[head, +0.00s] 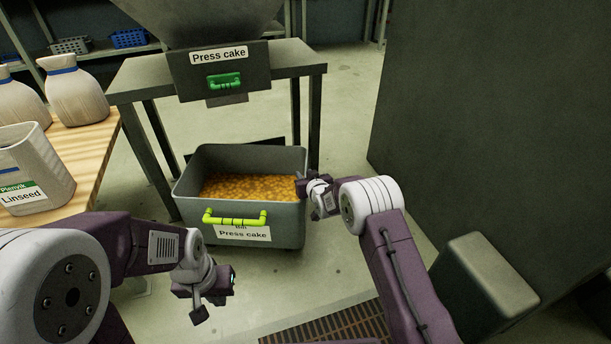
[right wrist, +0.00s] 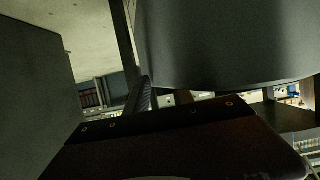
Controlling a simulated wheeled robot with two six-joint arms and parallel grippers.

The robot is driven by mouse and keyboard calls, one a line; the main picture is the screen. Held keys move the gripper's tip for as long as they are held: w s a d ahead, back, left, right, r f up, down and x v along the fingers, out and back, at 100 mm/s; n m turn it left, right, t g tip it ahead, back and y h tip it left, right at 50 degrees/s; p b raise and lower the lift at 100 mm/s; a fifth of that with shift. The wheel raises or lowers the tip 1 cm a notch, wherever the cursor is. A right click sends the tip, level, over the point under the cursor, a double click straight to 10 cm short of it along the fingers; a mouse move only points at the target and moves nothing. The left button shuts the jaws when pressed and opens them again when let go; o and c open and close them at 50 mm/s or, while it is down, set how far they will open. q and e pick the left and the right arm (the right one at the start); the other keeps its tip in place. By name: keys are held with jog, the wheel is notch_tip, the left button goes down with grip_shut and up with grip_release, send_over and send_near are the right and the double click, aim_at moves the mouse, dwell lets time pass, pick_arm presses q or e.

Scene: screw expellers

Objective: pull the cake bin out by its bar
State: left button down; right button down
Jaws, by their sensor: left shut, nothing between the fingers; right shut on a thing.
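The cake bin (head: 188,213) is a grey open tub on the floor, holding orange-brown press cake (head: 250,187). Its yellow-green bar (head: 235,217) runs across the front wall above a "Press cake" label, with no gripper on it. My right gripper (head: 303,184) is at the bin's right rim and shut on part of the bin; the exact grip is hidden. In the right wrist view a large grey curved surface fills the upper right and the fingertips are not clear. My left gripper (head: 217,284) is shut and empty, low in front of the bin and apart from it.
A dark press stand (head: 315,70) with a green-handled chute (head: 224,81) stands behind the bin. A wooden table (head: 100,150) with sacks and a Linseed container (head: 35,170) is at left. A tall dark panel (head: 480,110) and grey block (head: 485,280) are right. A floor grate (head: 335,325) lies in front.

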jog(key=shift+s+f, duration=0.15)
jog(key=shift+f, duration=0.15)
jog(key=c, duration=1)
grip_release()
jog(key=shift+r, duration=0.1)
jog(key=shift+r+p, duration=0.25)
jog(key=shift+p, duration=0.1)
jog(key=p+v, duration=0.6)
jog(key=v, duration=0.2)
jog(key=shift+s+d, duration=0.15)
jog(key=shift+s, duration=0.2)
